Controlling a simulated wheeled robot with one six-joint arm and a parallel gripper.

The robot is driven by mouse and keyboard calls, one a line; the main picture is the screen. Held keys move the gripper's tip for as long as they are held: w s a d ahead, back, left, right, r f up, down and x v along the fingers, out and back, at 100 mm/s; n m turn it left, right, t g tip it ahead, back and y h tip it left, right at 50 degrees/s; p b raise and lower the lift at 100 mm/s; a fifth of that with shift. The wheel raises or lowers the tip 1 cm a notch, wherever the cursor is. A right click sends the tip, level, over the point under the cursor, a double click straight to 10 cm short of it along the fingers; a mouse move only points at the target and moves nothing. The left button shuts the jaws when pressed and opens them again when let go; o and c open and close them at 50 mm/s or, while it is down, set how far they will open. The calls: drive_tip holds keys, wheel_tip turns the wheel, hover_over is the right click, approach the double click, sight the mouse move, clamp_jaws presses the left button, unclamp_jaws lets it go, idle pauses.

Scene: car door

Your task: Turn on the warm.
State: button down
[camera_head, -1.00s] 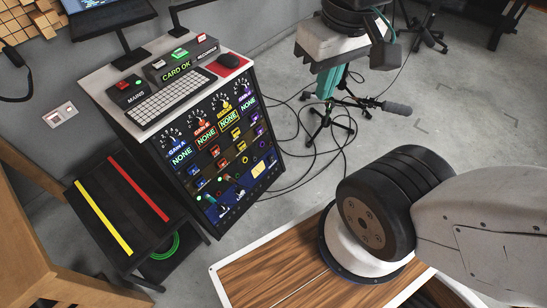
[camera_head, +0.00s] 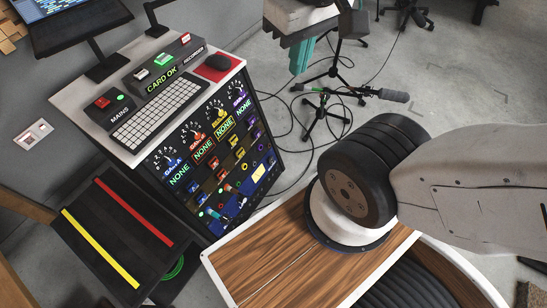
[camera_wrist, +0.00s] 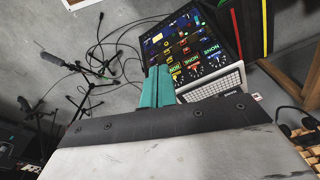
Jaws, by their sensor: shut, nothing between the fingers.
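A mixing console (camera_head: 273,108) stands at left of centre, its sloped front carrying several dials with green "NONE" displays (camera_head: 203,152). Below them are rows of small coloured switches, knobs and sockets (camera_head: 236,176). No label reading "warm" can be made out. The console also shows in the wrist view (camera_wrist: 188,45), upside down. My gripper (camera_head: 299,59) has teal fingers, is shut and empty, and hangs to the right of and above the console, apart from it. The teal fingers also show in the wrist view (camera_wrist: 157,72), overlapping the console's edge in the picture.
A black stool with red and yellow stripes (camera_head: 110,235) stands left. A microphone stand (camera_head: 325,105) and cables are right.

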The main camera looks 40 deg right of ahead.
drive_tip(key=w+d+f+m+h, duration=0.15)
drive_tip(key=w+d+f, duration=0.3)
drive_tip(key=w, duration=0.55)
drive_tip(key=w+d+f+m, duration=0.3)
drive_tip(key=w+d+f, duration=0.15)
drive_tip(key=w, duration=0.55)
drive_tip(key=w+d+f+m, duration=0.2)
drive_tip(key=w+d+f, duration=0.3)
drive_tip(key=f, duration=0.4)
drive_tip(key=w+d+f+m, duration=0.1)
drive_tip(key=w+d+f, duration=0.45)
drive_tip(key=f, duration=0.35)
drive_tip(key=d+f+m+t, duration=0.1)
drive_tip(key=d+f+m, duration=0.25)
drive_tip(key=f, duration=2.05)
drive_tip(key=s+a+f+m+y, duration=0.1)
drive_tip(key=s+f, duration=0.4)
drive_tip(key=f, duration=0.6)
drive_tip(key=s+a+f+m+t+y, duration=0.1)
drive_tip(key=s+f, duration=0.4)
drive_tip(key=f, duration=0.6)
drive_tip(key=shift+a+m+t+y, duration=0.3)
drive_tip(key=shift+a+m+y, duration=0.2)
drive_tip(key=shift+a, duration=0.35)
